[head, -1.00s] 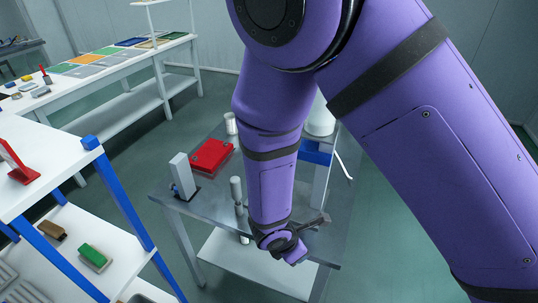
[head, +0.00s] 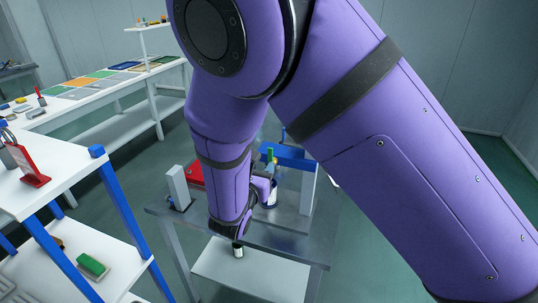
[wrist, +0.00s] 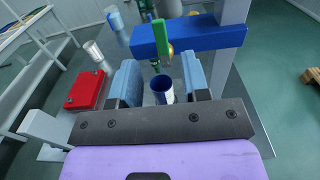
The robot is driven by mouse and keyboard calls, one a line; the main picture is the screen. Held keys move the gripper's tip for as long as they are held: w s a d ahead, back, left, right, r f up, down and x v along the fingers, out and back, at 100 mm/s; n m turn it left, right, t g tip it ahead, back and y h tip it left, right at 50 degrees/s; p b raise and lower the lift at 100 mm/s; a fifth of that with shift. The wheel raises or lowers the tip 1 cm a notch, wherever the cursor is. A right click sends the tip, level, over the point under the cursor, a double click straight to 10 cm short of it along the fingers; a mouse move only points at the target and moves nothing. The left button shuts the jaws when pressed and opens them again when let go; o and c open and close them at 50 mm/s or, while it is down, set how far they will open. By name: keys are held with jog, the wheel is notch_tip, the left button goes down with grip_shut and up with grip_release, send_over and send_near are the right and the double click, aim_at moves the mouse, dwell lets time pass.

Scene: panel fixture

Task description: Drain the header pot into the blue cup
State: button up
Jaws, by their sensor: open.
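In the wrist view the blue cup (wrist: 163,92) stands upright with its open, dark blue mouth facing up. It shows in the gap between the two pale blue fingers of my gripper (wrist: 160,65), which is open, with space on both sides of the cup. How far the cup is from the fingertips is hard to tell. A green valve handle (wrist: 159,32) with a brass fitting (wrist: 170,50) sits at the blue crossbar (wrist: 205,36), above and beyond the cup. A pale rounded thing (wrist: 168,8) at the top edge may be the header pot, mostly cut off.
A red box (wrist: 86,90) and a silver cylinder (wrist: 97,52) stand left of my gripper on the metal table (head: 290,243). A grey upright block (head: 178,187) is near the table's left edge. The crossbar's grey post (head: 307,190) stands to the right.

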aim_at(270, 154)
jog(key=x, duration=0.7)
jog(key=shift+w+d, duration=0.1)
jog(key=shift+w, duration=0.1)
grip_shut()
